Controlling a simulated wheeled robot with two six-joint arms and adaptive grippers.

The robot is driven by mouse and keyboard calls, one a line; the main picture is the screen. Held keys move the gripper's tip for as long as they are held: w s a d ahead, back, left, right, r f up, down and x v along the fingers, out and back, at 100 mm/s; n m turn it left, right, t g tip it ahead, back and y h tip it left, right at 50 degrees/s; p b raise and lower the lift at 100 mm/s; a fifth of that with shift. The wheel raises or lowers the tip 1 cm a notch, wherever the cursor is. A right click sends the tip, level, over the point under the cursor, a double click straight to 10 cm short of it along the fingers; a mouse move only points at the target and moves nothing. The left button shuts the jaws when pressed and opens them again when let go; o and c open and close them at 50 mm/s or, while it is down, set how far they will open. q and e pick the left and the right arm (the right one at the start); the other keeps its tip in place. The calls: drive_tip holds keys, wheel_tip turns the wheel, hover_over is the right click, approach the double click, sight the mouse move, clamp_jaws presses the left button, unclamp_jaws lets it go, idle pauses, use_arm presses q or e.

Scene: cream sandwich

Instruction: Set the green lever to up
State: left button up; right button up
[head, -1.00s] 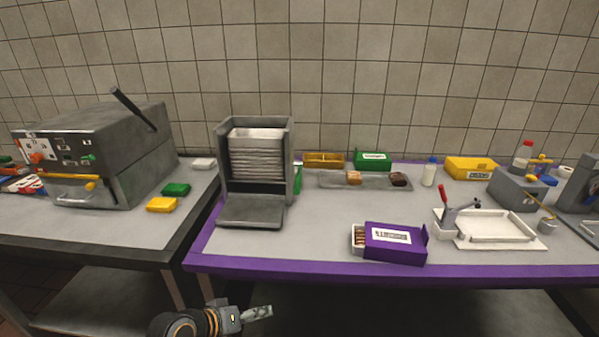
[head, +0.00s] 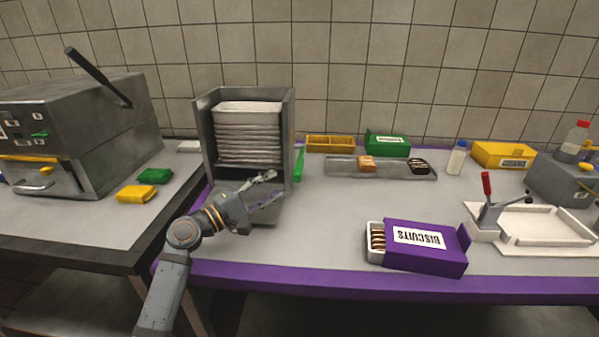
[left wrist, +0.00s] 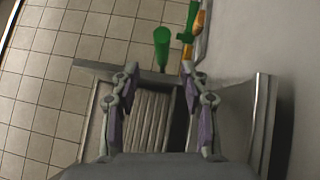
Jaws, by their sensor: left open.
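A long green lever (head: 299,165) shows at the right side of a grey metal dispenser (head: 199,135) that holds a stack of white trays (head: 248,135). The dispenser's side wall hides part of it, so I cannot tell its exact setting. In the left wrist view the green lever (left wrist: 162,45) shows beyond the dispenser's wall, in line with the gap between my fingers. My left gripper (head: 276,186) is open and empty in front of the dispenser, over its lower front ledge, with its fingers pointing right towards the lever side. It appears apart from the lever. My right gripper is not in view.
A purple biscuit box (head: 425,247) lies at the table's front. A metal tray (head: 340,168) with small food items, a green box (head: 387,145) and a yellow box (head: 330,144) stand behind. A grey machine (head: 75,120) stands on the left table.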

sight(299, 170)
use_arm(q)
drive_tip(key=x, duration=0.5)
drive_tip(key=p+x, duration=0.1)
drive_tip(key=x, duration=0.4)
drive_tip(key=shift+w+f, duration=0.2)
drive_tip(key=shift+w, duration=0.05)
clamp_jaws()
